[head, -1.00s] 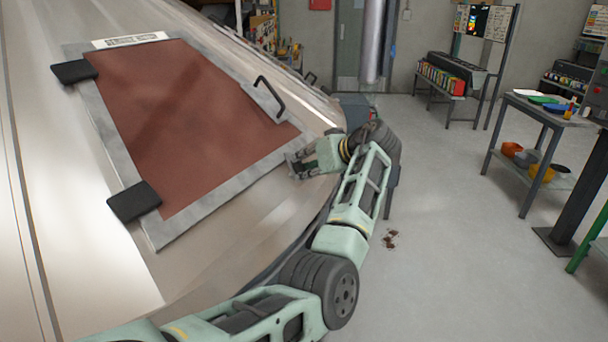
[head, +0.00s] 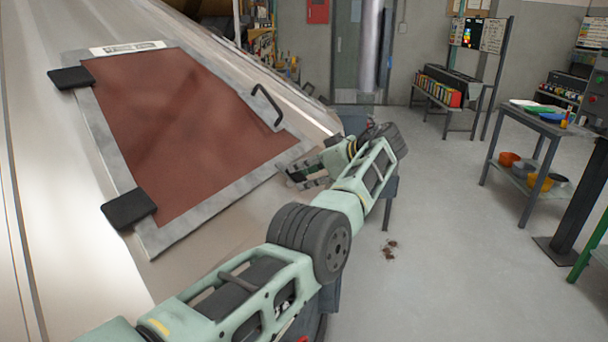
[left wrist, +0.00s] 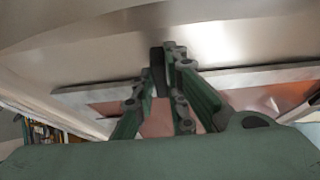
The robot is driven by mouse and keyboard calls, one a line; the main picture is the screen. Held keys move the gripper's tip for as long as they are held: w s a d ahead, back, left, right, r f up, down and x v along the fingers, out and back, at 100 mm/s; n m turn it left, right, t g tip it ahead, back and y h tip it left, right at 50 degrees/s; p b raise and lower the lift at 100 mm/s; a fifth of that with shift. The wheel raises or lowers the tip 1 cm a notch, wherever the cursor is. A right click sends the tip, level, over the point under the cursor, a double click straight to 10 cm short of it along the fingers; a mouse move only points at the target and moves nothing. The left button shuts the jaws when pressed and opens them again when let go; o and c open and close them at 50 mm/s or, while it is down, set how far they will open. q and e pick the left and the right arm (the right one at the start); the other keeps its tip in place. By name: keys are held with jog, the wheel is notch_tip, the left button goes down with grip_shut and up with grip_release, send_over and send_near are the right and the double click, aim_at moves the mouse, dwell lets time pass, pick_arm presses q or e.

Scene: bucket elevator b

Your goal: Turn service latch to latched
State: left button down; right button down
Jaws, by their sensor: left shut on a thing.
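My left gripper (head: 303,176) is at the lower right edge of the red-brown hatch panel (head: 185,125), beside its grey frame. In the left wrist view its two fingers (left wrist: 166,75) are closed around a small dark piece (left wrist: 157,68), which I take to be the service latch. Most of that piece is hidden by the fingers, so I cannot tell its angle. In the head view the gripper covers it. My right gripper is not in view.
The hatch sits on a sloping metal casing (head: 60,220), with two black hinges (head: 128,208) on its left and a black handle (head: 266,104) at upper right. A table (head: 545,122) stands farther right.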

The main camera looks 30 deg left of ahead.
pick_arm(q)
jog(key=shift+r, duration=0.1)
dwell(0.6)
jog(key=c, duration=1.8)
grip_release()
jog(key=shift+d, duration=0.1)
jog(key=shift+o, duration=0.2)
jog(key=shift+m, duration=0.3)
